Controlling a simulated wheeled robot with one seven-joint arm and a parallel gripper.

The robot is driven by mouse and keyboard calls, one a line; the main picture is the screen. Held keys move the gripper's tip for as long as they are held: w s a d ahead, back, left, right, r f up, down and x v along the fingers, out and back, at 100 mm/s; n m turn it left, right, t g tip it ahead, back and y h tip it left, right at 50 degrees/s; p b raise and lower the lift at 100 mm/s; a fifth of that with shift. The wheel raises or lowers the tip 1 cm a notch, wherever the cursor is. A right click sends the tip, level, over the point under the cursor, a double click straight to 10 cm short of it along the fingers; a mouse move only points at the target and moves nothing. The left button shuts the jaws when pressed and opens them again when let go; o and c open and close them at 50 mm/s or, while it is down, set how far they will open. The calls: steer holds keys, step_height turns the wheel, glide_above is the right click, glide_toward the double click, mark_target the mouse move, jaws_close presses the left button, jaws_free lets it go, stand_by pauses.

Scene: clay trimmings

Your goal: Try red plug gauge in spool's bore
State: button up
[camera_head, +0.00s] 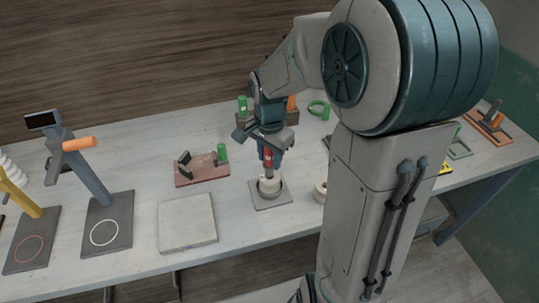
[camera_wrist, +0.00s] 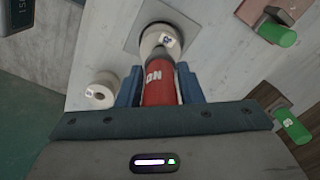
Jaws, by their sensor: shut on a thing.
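The red plug gauge (camera_wrist: 158,86) is held between my gripper's two blue fingers (camera_wrist: 159,88), its white lettering facing the wrist camera. My gripper (camera_head: 268,158) is shut on it and points down over the spool. The pale spool (camera_wrist: 158,40) stands in a dark holder on a grey square plate (camera_head: 271,201). In the head view the spool (camera_head: 269,186) is right below the red gauge (camera_head: 267,158). The gauge's lower end meets or overlaps the spool's top in the wrist view. I cannot tell whether it is inside the bore, which is hidden.
A second pale spool (camera_wrist: 101,91) lies close by. A brown fixture (camera_head: 202,170) with a green plug stands left, and a pale slab (camera_head: 187,223) lies in front of it. A dark block (camera_head: 293,117) with plugs and a green ring (camera_head: 319,109) are behind. Stands occupy the left end.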

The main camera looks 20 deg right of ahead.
steer(key=shift+f+b, duration=0.5)
steer(key=shift+s+f, duration=0.15)
steer(key=shift+f, duration=0.1)
stand_by(1.2)
steer(key=shift+r, duration=0.15)
steer(key=shift+r+p, duration=1.7)
steer(key=shift+r, duration=0.8)
